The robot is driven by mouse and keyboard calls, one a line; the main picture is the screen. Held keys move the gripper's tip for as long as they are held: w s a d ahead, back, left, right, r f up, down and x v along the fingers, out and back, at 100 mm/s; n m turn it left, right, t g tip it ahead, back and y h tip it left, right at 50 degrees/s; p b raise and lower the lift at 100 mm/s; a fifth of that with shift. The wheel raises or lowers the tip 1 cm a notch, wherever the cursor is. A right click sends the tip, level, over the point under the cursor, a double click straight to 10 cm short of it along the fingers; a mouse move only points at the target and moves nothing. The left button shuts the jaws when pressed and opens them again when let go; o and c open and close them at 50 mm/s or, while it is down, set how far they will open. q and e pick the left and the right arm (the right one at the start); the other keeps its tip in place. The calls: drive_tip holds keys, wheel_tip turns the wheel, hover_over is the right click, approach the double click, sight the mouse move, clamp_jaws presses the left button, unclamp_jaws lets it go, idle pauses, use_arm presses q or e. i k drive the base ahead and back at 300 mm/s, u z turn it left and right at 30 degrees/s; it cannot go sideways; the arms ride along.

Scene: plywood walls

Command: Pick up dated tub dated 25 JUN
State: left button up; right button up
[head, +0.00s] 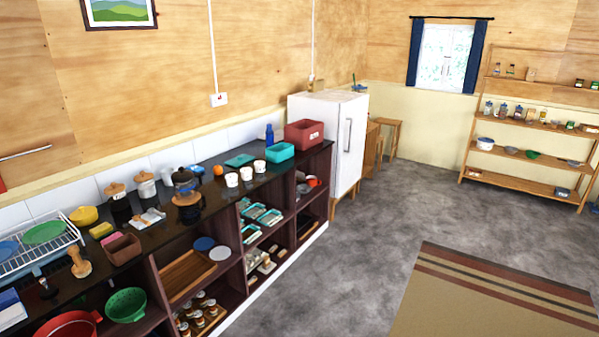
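No date label is readable in the head view, so I cannot tell which thing is the tub dated 25 JUN. Three small white round tubs or cups stand in a row on the dark counter: the left one (232,180), the middle one (246,174) and the right one (259,166). A teal open tub (280,153) and a red bin (304,134) with a pale label stand at the counter's far end. Neither of my grippers shows in this view.
The dark counter (213,188) runs along the left wall, with open shelves below. A white fridge (335,140) stands past its end. A wooden shelf rack (515,160) stands at the far right. Grey floor (370,240) is clear up to the striped rug (480,310).

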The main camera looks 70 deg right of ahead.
sight(246, 172)
drive_tip(key=z, duration=0.25)
drive_tip(key=k, duration=0.7)
drive_tip(key=z, duration=1.45)
drive_tip(key=i, duration=0.85)
drive_tip(key=z, duration=0.9)
drive_tip(key=i, duration=1.1)
drive_tip(key=u, duration=0.4)
drive_tip(key=i, duration=1.15)
drive_tip(key=u, duration=0.6)
